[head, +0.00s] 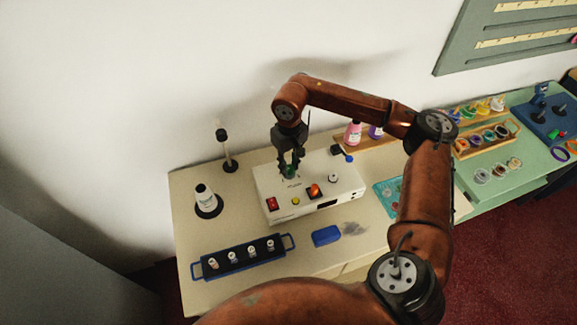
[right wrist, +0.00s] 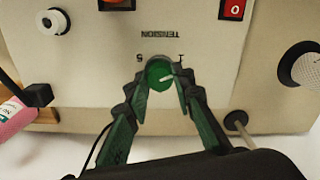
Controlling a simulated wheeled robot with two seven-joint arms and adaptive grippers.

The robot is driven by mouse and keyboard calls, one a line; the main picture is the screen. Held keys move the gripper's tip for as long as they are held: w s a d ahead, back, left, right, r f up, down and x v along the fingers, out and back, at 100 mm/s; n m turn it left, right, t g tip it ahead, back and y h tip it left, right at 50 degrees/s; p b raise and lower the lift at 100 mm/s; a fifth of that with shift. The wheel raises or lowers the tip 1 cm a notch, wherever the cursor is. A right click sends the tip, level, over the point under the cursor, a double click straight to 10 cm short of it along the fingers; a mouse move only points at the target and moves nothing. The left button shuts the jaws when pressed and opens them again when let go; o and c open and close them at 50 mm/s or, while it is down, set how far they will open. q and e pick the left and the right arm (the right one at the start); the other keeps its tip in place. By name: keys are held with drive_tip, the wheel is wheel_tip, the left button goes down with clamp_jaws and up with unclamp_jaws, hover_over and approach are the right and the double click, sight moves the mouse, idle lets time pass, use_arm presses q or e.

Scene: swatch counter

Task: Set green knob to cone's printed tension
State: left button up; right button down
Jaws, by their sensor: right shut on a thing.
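The white box (head: 330,180) stands on the counter. Its green knob (right wrist: 158,77) shows in the right wrist view between my right gripper's fingers (right wrist: 160,88), and as a bit of green in the head view (head: 291,172). My right gripper (head: 290,165) comes down from above and is shut on the knob. The knob's white pointer mark points right in the wrist view, toward the side of the 1. The upside-down TENSION label has 5 at left and 1 at right. A white cone (head: 204,196) stands on a black base left of the box; its print is unreadable. My left gripper is not in view.
A red switch (head: 272,203), yellow button and orange switch (head: 314,190) are on the box. A blue rack (head: 243,257) with several spools and a blue block (head: 326,236) lie in front. A thin post (head: 228,155) stands behind the cone.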

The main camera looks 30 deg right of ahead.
sight(289, 167)
drive_tip(key=shift+w+n, duration=0.1)
drive_tip(key=shift+n, duration=0.5)
drive_tip(key=shift+r, duration=0.1)
drive_tip(key=c, duration=1.7)
unclamp_jaws()
drive_tip(key=shift+o, duration=0.2)
wheel_tip(289, 167, up, 12)
